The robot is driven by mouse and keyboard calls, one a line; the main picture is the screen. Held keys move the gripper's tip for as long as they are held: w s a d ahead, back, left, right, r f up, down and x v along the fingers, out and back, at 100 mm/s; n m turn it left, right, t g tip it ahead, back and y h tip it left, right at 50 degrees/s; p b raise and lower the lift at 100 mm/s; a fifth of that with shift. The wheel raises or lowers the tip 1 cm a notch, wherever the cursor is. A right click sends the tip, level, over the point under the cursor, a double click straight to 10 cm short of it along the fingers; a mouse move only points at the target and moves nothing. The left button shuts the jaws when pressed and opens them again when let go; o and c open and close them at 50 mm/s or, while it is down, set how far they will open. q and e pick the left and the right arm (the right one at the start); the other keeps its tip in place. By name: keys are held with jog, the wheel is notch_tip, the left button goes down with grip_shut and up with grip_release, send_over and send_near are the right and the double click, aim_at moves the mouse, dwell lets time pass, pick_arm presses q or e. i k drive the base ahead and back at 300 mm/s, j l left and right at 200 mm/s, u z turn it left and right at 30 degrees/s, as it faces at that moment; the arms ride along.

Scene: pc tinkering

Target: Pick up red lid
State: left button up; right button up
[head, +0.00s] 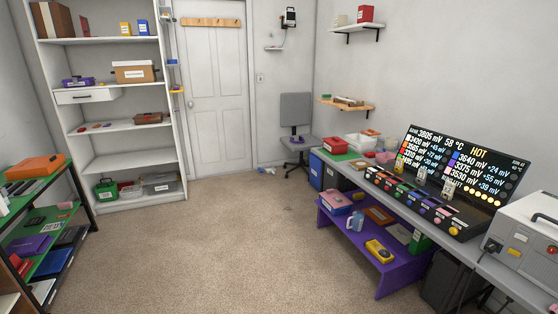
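I cannot tell for certain which thing is the red lid. Neither of my grippers is in view.
The grey bench (470,249) with a black display panel (453,163) runs along the right, with a purple shelf unit (400,277) below. A dark rack (82,195) stands at left. An office chair (297,115) stands by the door (212,75). The carpet (220,240) between is mostly clear.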

aim_at(333, 141)
jog(key=i+j, duration=0.1)
jog(key=i, duration=2.15)
jog(key=i+z, duration=0.4)
jog(key=i+j+z, duration=0.15)
jog(key=i+z, duration=0.15)
jog(key=z, duration=0.15)
jog(key=i+j+z, duration=0.25)
jog(key=z, duration=0.15)
jog(key=i+j+z, duration=0.45)
jog(key=k+l, duration=0.1)
